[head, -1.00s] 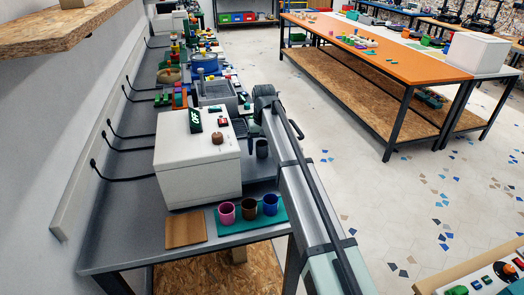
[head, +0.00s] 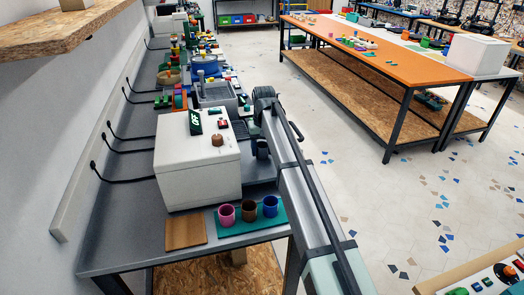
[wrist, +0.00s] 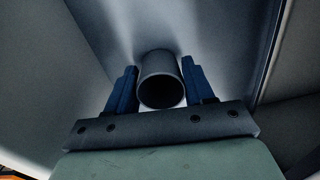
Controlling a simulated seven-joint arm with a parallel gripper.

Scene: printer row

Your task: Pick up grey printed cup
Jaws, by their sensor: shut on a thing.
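The grey printed cup (wrist: 158,64) sits between the two blue fingers of my gripper (wrist: 160,68) in the wrist view, with its dark open mouth facing the camera. The fingers are shut on it, one on each side. In the head view the dark cup (head: 262,149) shows just right of the white printer, partly covered by my arm. My fingers are mostly hidden there. I cannot tell whether the cup's base touches the surface.
The white printer (head: 190,178) stands close left of my arm. Pink (head: 227,217), brown (head: 249,212) and blue (head: 270,208) cups stand on a teal mat (head: 236,226) in front. A brown board (head: 185,232) lies beside them. Crowded items line the bench behind.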

